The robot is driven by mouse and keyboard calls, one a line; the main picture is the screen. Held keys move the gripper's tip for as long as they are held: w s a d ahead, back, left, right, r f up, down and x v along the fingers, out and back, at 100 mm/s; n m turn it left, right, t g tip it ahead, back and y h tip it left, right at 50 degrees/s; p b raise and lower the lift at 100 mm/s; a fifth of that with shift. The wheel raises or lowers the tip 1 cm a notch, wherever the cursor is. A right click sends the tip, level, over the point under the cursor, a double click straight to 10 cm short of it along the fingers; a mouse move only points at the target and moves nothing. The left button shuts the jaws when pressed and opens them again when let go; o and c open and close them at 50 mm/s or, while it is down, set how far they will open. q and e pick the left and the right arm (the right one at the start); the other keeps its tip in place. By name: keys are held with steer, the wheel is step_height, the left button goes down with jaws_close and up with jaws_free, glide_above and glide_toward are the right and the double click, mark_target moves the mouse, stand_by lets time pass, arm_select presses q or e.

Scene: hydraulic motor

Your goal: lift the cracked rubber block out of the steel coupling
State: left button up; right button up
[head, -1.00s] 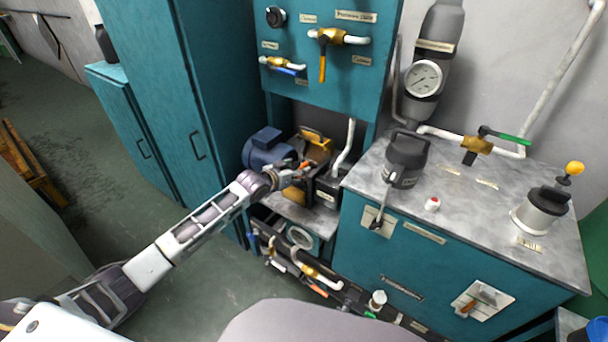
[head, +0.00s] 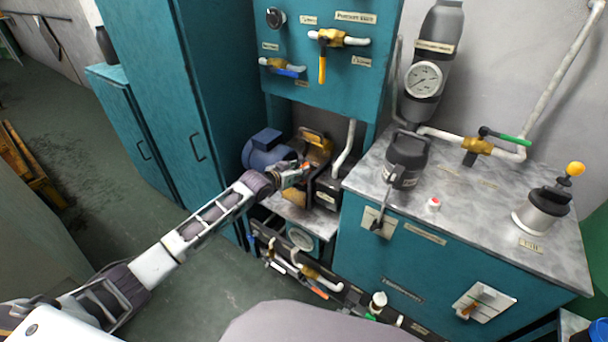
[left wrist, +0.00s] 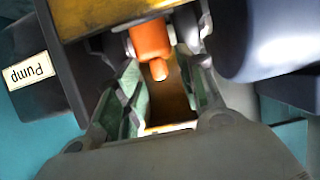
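An orange piece (left wrist: 150,40), which looks like the rubber block, shows at the top middle of the left wrist view. A smaller orange stub (left wrist: 159,70) sticks out below it. I cannot make out a crack. Grey metal, probably the steel coupling, lies beside it, partly hidden. My left gripper (left wrist: 165,80) has its green-padded fingers spread, one on each side of the stub, with gaps visible. In the head view my left gripper (head: 298,174) is between the blue motor (head: 266,156) and the dark pump (head: 328,187) and hides most of the coupling. My right gripper is not in view.
A yellow guard (head: 317,142) stands close behind the gripper. A white pipe (head: 345,150) rises beside the pump. The teal cabinet (head: 165,110) is at left, and the grey-topped bench (head: 470,215) at right. Pipes and valves run below the pump shelf.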

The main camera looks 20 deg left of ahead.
arm_select(q)
steer(key=c, duration=0.4)
steer(key=shift+d, duration=0.1)
steer(key=shift+c, duration=0.2)
steer(key=shift+w+r, duration=0.1)
steer(key=shift+r, duration=0.3)
step_height(320, 180, up, 27)
steer(key=p, duration=0.5)
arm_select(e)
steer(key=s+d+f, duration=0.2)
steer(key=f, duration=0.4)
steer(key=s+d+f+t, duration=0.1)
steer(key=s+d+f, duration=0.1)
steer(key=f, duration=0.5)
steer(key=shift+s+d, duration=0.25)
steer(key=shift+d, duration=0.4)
